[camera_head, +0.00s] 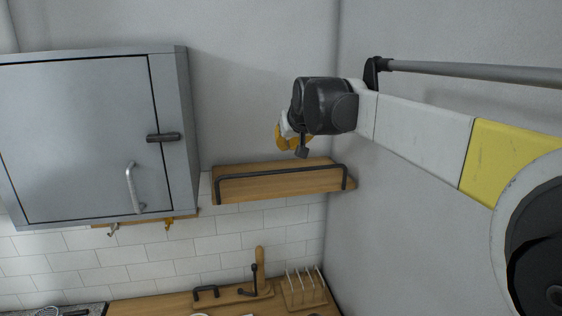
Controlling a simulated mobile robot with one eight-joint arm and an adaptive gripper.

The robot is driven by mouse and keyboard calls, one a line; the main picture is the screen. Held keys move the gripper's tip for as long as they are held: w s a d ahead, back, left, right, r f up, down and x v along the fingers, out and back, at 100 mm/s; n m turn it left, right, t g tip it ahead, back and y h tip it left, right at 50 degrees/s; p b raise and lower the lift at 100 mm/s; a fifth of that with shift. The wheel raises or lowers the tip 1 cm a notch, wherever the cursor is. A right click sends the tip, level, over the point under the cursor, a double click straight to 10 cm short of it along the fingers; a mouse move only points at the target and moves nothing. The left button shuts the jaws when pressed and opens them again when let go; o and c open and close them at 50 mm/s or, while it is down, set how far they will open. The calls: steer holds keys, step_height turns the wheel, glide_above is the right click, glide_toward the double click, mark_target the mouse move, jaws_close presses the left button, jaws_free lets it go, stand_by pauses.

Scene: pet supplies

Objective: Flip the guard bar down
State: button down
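A dark guard bar (280,172) runs along a wooden wall shelf (272,188), with a bent end at each side. It looks raised along the shelf, but its exact tilt is hard to tell. My gripper (288,141) is above the shelf and the bar, left of my dark wrist joint. Its orange parts show only partly. The wrist hides the rest, so I cannot see whether the fingers are apart. The gripper appears apart from the bar.
A grey metal cabinet (85,130) with a closed door hangs at left. A grey rail (470,71) is on the right wall. Below, a wooden counter (165,303) holds a rack (303,290) and a wooden board (262,272). The wall above the shelf is bare.

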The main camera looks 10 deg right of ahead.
steer(key=p+x, duration=0.2)
steer(key=x, duration=0.7)
steer(key=shift+f+p, duration=0.35)
steer(key=shift+p, duration=0.05)
steer(key=s, duration=0.3)
steer(key=shift+s+f+p, duration=0.2)
steer(key=shift+s+p, duration=0.1)
steer(key=shift+p, duration=0.1)
steer(key=shift+w+f, duration=0.2)
steer(key=shift+w, duration=0.1)
steer(key=shift+s, duration=0.25)
steer(key=shift+b, duration=0.45)
steer(key=shift+s+t, duration=0.25)
steer(key=shift+t, duration=0.15)
